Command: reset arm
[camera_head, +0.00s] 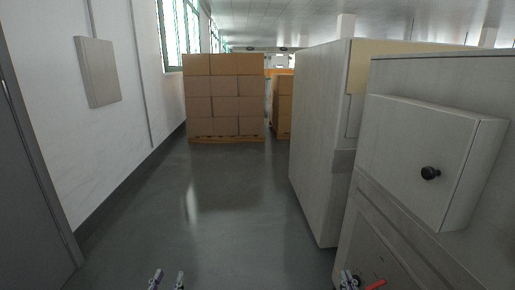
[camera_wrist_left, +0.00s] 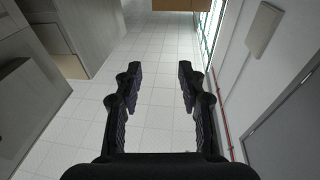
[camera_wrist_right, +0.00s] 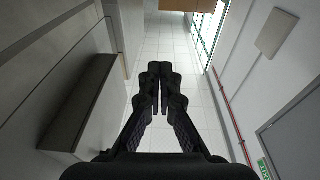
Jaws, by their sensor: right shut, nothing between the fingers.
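My left gripper (camera_head: 167,279) shows at the bottom edge of the head view, over the grey floor. In the left wrist view its two fingers (camera_wrist_left: 158,88) stand wide apart with nothing between them. My right gripper (camera_head: 350,279) shows at the bottom edge of the head view, in front of the grey cabinet on the right. In the right wrist view its fingertips (camera_wrist_right: 159,82) are together with nothing held. Most of both arms is out of the head view.
A grey cabinet with a black knob (camera_head: 430,173) stands close on the right, with a red handle (camera_head: 376,285) low down. A taller cabinet (camera_head: 318,140) stands behind it. Stacked cartons (camera_head: 225,97) are at the back. The floor (camera_head: 225,215) between is clear. A white wall (camera_head: 55,130) runs along the left.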

